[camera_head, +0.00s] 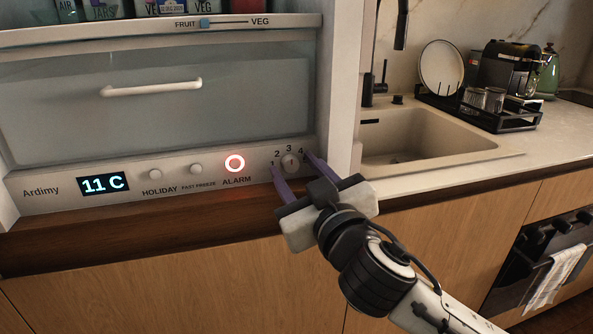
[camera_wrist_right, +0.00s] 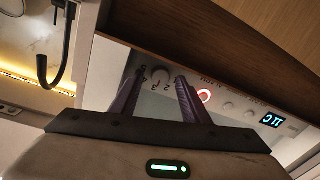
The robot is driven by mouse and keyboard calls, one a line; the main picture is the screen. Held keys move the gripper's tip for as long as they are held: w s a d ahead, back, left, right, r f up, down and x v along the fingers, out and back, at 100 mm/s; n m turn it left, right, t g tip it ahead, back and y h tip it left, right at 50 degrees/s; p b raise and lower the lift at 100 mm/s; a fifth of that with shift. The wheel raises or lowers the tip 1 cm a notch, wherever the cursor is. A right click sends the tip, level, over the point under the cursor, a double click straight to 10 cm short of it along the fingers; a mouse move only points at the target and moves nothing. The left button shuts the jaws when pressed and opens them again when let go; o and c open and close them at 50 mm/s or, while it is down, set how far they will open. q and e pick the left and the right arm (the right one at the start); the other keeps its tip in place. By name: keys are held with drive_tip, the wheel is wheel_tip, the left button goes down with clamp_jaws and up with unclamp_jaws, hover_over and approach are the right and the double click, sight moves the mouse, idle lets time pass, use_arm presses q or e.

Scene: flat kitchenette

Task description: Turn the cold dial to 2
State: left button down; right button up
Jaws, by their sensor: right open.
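The cold dial (camera_head: 290,161) is a small round pale knob at the right end of the fridge's control panel (camera_head: 60,203), with numbers 1 to 4 visible around it. Its small mark looks roughly upright, toward the 3, but is too small to read surely. My right gripper (camera_head: 293,164) is open, its two purple fingers on either side of the dial. In the right wrist view the dial (camera_wrist_right: 160,75) shows between the fingertips; I cannot tell whether they touch it. The display (camera_head: 103,184) reads 11 C. My left gripper is out of view.
The alarm button (camera_head: 234,163) glows red just left of the dial, beside two small round buttons. A drawer with a white handle (camera_head: 151,88) is above. A sink (camera_head: 430,135) and dish rack (camera_head: 480,108) lie to the right, beyond the fridge's side wall (camera_head: 345,80).

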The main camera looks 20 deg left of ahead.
drive_tip(key=shift+c, duration=0.3)
drive_tip(key=c, duration=1)
drive_tip(key=shift+r+n+p, duration=0.25)
drive_tip(key=shift+n+p, duration=0.95)
drive_tip(key=shift+p, duration=0.3)
drive_tip(key=shift+n+p, duration=1.2)
drive_tip(key=shift+p, duration=0.05)
drive_tip(key=shift+s+a+n+p, duration=0.1)
drive_tip(key=shift+n+p, duration=0.6)
drive_tip(key=shift+n, duration=0.1)
drive_tip(key=shift+f+n+h+p, duration=0.1)
drive_tip(key=shift+n+h+p, duration=0.2)
drive_tip(key=shift+n+p, duration=0.45)
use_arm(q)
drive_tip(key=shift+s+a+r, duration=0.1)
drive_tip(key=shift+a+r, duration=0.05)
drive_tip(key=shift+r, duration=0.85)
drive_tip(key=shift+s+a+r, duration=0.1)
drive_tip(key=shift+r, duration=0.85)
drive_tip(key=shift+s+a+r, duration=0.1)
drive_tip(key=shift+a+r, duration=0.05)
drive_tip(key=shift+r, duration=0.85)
use_arm(e)
drive_tip(key=shift+f+n, duration=0.15)
drive_tip(key=shift+n, duration=0.3)
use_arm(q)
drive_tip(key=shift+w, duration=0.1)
use_arm(e)
drive_tip(key=o, duration=1.1)
drive_tip(key=shift+c, duration=0.2)
